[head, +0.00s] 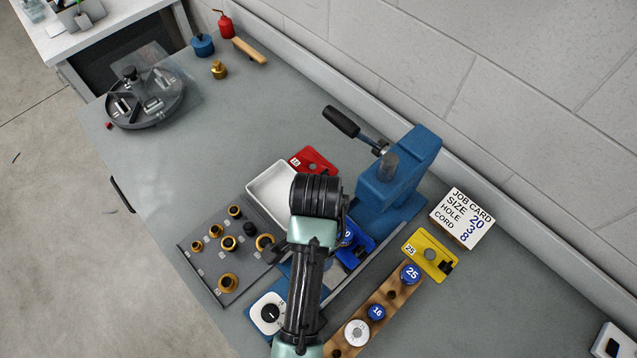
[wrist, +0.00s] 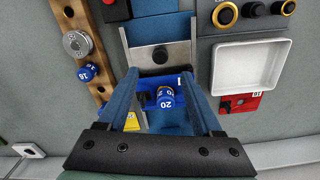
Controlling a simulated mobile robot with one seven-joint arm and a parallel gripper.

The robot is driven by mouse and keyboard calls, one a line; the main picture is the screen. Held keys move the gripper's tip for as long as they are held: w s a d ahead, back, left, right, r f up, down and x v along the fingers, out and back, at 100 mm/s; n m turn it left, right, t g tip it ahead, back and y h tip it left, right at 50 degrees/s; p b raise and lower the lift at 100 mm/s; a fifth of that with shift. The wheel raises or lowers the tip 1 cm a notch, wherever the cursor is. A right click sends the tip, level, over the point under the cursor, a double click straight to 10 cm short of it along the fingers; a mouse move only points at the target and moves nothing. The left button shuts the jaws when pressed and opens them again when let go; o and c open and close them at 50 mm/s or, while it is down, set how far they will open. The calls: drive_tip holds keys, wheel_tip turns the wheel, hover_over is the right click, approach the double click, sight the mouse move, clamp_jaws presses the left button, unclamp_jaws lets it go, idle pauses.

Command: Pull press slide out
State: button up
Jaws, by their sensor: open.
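The blue press (head: 390,185) stands on the bench with its black-handled lever (head: 342,121) raised to the upper left. In the wrist view, a metal slide plate (wrist: 178,57) with a black knob (wrist: 160,54) lies in the press base. A blue piece marked 20 (wrist: 164,98) sits by the plate's press-side end, on a blue holder that also shows in the head view (head: 358,248). My gripper (wrist: 160,80) is open above it, with its two blue fingers apart on either side. Nothing is held. In the head view my arm hides the fingertips and most of the slide.
A white tray (head: 262,188), a red plate (head: 316,160) and a rack of gold-ringed pieces (head: 203,266) lie left of the press. A yellow plate (head: 416,246), a wooden rack (head: 390,287) and a job card (head: 462,217) lie right. The bench's upper middle is clear.

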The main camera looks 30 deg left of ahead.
wheel_tip(320, 180, down, 8)
idle(0.5)
clamp_jaws()
drive_tip(key=shift+p, duration=0.35)
idle(0.9)
